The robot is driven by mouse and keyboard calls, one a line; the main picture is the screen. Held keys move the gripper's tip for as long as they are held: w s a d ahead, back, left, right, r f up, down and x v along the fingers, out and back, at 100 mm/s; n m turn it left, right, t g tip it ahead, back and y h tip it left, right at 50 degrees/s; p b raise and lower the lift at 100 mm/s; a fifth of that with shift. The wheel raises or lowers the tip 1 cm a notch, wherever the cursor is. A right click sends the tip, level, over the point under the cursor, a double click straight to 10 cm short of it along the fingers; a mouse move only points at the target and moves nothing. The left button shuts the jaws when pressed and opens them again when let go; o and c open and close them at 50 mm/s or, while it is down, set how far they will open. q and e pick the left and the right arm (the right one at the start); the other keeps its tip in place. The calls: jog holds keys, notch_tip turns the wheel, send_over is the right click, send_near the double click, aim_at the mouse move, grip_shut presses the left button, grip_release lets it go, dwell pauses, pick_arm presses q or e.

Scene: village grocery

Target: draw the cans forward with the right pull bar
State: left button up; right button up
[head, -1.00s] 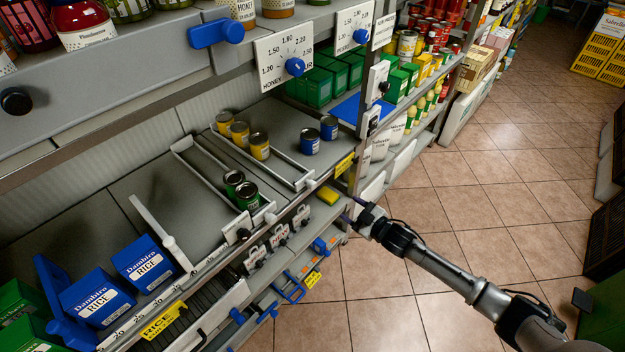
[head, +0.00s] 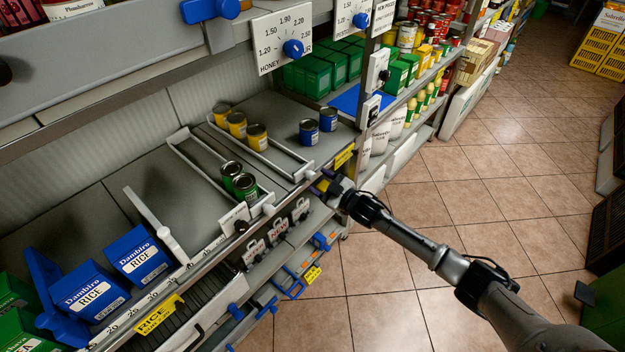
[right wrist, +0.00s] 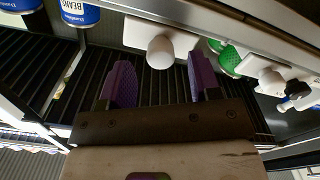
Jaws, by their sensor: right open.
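My right gripper (head: 323,180) is at the shelf's front edge by this bar's front end. Its purple fingers (right wrist: 158,84) are open and empty, with the knob ahead between them and no clear contact. A second pull bar (head: 200,165) to the left has green cans (head: 238,182) at its front. My left gripper is not in view.
Two blue cans (head: 318,124) stand right of the bar; bean cans (right wrist: 80,12) show in the wrist view. A yellow price tag (head: 344,156) hangs on the shelf edge. Blue rice boxes (head: 90,290) sit at left. The tiled floor (head: 420,270) in front is open.

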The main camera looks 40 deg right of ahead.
aim_at(314, 178)
jog(key=shift+w+a+b, duration=0.15)
jog(key=shift+w+b, duration=0.05)
jog(key=shift+w, duration=0.65)
jog(key=shift+w+a+b, duration=0.15)
jog(key=shift+w+b, duration=0.05)
jog(key=shift+w, duration=0.6)
jog(key=shift+c, duration=0.5)
grip_shut()
